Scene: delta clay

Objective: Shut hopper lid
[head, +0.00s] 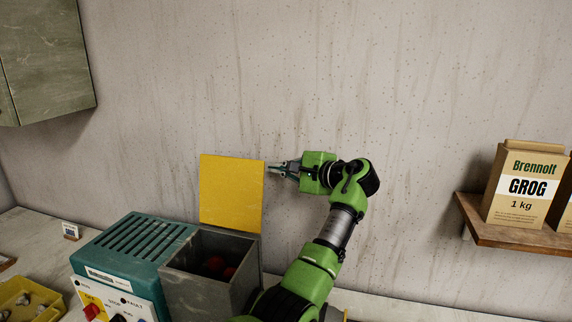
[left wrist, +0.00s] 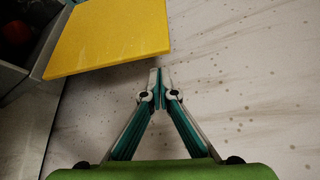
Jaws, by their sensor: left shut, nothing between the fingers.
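The yellow hopper lid (head: 231,193) stands open and upright at the back of the grey hopper (head: 250,275). Dark red round things lie inside the hopper. My left gripper (head: 270,168) is shut and empty, close to the lid's upper right edge; whether it touches the lid cannot be told from the head view. In the left wrist view the lid (left wrist: 110,38) is at the upper left, and my left gripper's closed fingertips (left wrist: 160,74) are just off its near corner, with a small gap showing. My right gripper is not in view.
A teal machine (head: 135,245) with a control panel joins the hopper's left side. A yellow tray (head: 30,300) is at the lower left. A wall shelf (head: 505,232) with grog boxes is at the right, a cabinet (head: 45,60) at the upper left. The wall behind is bare.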

